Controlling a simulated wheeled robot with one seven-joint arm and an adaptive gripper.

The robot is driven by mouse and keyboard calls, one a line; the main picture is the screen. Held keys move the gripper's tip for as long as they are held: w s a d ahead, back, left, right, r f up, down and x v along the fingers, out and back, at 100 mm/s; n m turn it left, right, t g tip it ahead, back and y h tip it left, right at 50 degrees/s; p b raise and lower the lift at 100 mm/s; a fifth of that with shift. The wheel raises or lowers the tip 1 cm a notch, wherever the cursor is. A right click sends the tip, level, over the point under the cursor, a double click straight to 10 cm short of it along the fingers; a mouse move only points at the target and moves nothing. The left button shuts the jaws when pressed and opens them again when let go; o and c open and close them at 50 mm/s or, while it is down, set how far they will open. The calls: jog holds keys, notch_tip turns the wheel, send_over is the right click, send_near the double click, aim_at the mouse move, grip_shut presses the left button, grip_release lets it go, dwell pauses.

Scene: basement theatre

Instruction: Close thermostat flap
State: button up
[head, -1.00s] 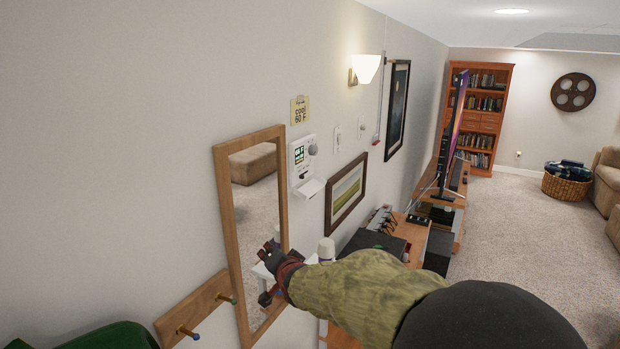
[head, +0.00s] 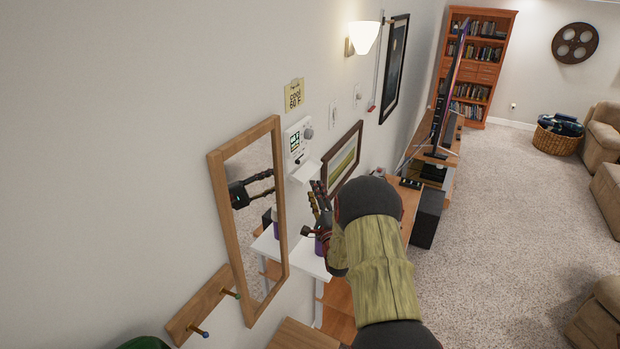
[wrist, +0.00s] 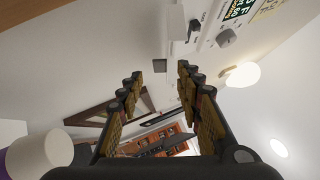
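The white thermostat (head: 297,138) with a small lit display is on the left wall, right of the wood-framed mirror. Its white flap (head: 305,171) hangs open at the bottom, sticking out from the wall. My gripper (head: 317,190) is just below and right of the flap, fingers pointing up; no contact is clear. In the wrist view my gripper (wrist: 159,72) is open and empty, its fingers wide apart. There the thermostat (wrist: 208,24) is at the top, and a white piece that looks like the flap (wrist: 176,22) lies beyond the fingertips.
The mirror (head: 216,205) and a framed picture (head: 343,160) flank the thermostat. A round knob (head: 307,133) is on or beside it. A white shelf (head: 309,258) with a purple-and-white container is below my gripper. A lit lamp (head: 364,38) is higher right. Open carpet lies right.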

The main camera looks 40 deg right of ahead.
aim_at(306, 173)
jog(key=p+x, duration=0.1)
jog(key=x, duration=0.4)
jog(key=shift+w+d, duration=0.1)
jog(key=shift+w, duration=0.2)
jog(key=c, duration=0.3)
grip_shut()
